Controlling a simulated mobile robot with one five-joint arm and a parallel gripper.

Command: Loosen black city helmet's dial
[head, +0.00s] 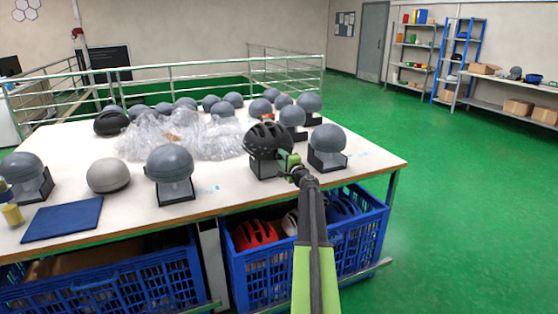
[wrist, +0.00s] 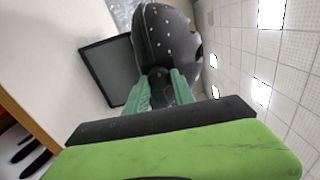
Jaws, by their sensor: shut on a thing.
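The black city helmet (head: 266,138) sits on a dark stand (head: 262,168) near the front edge of the white table. In the wrist view the black helmet (wrist: 166,38) fills the upper middle, with several small light dots on its shell. My gripper (head: 287,160) is at the helmet's right rear side. In the wrist view, my gripper's green fingers (wrist: 160,88) are on both sides of a small dark part at the helmet's lower rim, the dial (wrist: 158,80). The fingers are shut on it and partly hide it.
Grey headforms on stands flank the helmet, one at right (head: 328,147) and one at left (head: 170,172). Clear plastic wrap (head: 180,135) lies behind. Blue crates (head: 250,275) with helmets stand under the table. Green floor at right is free.

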